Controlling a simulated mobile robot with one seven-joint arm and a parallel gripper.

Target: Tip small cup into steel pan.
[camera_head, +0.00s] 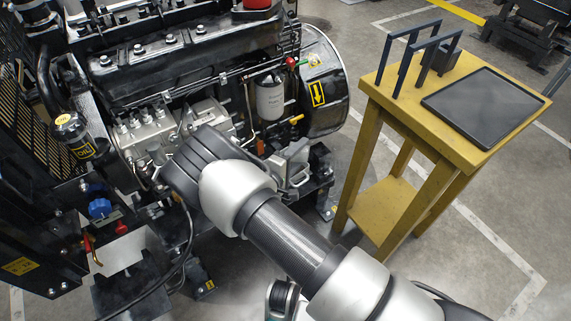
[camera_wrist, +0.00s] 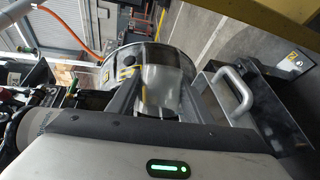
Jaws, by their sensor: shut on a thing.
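My gripper (camera_wrist: 160,98) is shut on the small cup (camera_wrist: 163,78), a shiny pale grey form between its two fingers in the wrist view. The cup's mouth and contents cannot be made out. The steel pan (camera_wrist: 213,98), a grey walled piece with a looped handle, is just right of the fingers in the wrist view. It also shows low beside the engine in the head view (camera_head: 292,165). In the head view my dark hand is over the engine's front, left of the pan, and hides the fingers and cup.
A yellow stand (camera_head: 400,125) with a black tray (camera_head: 483,105) is at right. Floor between is clear.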

